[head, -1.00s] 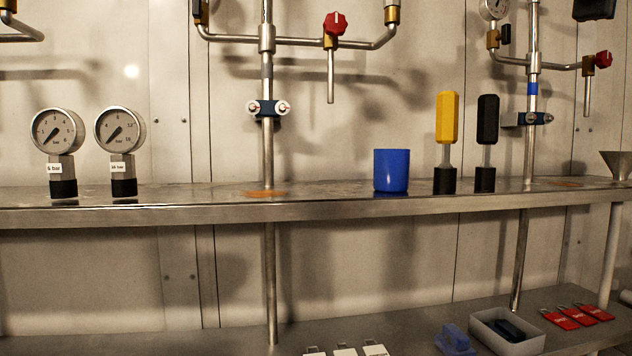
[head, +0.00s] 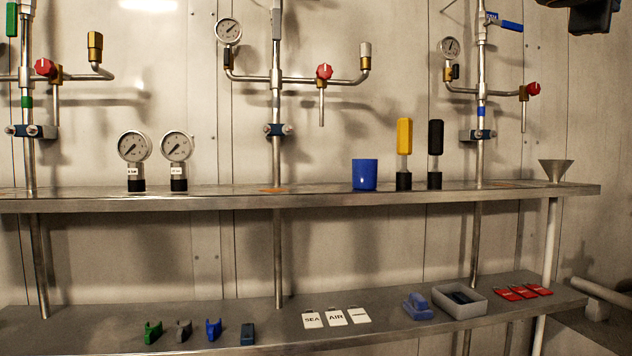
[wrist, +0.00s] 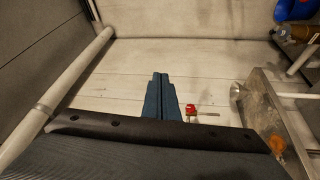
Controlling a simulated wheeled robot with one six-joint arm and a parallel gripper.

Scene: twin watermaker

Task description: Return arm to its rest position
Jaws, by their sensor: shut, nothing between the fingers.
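My gripper (wrist: 160,76) shows in the wrist view as two dark blue fingers pressed together, with nothing between them. It is in free space in front of a pale panelled wall and touches nothing that I can see. In the head view a dark part of my arm (head: 590,14) hangs at the top right corner, above the funnel and clear of the shelves. The fingers cannot be made out in that view.
The upper shelf (head: 330,199) carries two gauges (head: 155,148), a blue cup (head: 364,175), yellow (head: 404,138) and black (head: 435,138) handled tools and a funnel (head: 556,169). The lower shelf (head: 275,318) holds clips, tags and a grey bin (head: 460,305). Pipes with red valves rise behind.

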